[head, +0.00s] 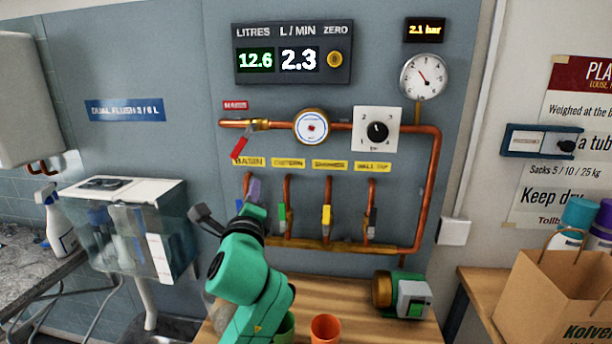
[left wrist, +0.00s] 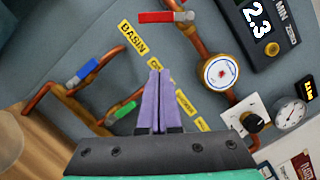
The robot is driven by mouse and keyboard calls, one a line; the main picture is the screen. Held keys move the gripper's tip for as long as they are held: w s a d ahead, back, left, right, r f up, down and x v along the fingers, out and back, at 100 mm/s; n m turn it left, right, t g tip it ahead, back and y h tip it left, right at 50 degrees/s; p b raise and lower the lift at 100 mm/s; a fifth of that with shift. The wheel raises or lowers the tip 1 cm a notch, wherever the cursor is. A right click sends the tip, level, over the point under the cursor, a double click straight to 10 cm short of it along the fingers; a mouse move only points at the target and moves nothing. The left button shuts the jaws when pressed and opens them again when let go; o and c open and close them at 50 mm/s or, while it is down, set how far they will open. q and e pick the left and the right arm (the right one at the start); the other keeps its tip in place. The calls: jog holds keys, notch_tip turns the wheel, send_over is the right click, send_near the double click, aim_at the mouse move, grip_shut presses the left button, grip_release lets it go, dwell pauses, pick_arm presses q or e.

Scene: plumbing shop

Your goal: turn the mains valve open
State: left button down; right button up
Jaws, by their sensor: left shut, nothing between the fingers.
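The mains valve (head: 258,125) sits on the upper copper pipe, just below the red MAINS label (head: 236,105). Its red lever (head: 240,147) slants down and left, across the line of the pipe. The red lever also shows at the top of the left wrist view (left wrist: 155,17). My left gripper (head: 254,186) is below the lever, in front of the BASIN branch pipe. Its purple fingers (left wrist: 154,98) are together with nothing between them, apart from the red lever. My right gripper is not in view.
Branch valves have blue (left wrist: 88,70), green (head: 282,213) and yellow (head: 326,217) levers. A round meter (head: 311,127) and a dial (head: 377,130) sit right of the mains valve. The display (head: 293,53) reads 12.6 and 2.3. An orange cup (head: 326,328) stands on the bench.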

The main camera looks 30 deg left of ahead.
aim_at(244, 142)
pick_arm(q)
jog(key=w+a+r+p, duration=0.3)
jog(key=w+a+p, duration=0.2)
jog(key=w+a, duration=0.2)
jog(key=shift+w+a+r+m+p, duration=0.15)
jog(key=shift+w+a+m+p, duration=0.2)
jog(key=shift+a, duration=0.3)
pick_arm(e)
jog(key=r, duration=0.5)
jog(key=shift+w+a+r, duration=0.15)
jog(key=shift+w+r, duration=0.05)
pick_arm(q)
jog(key=shift+w, duration=0.1)
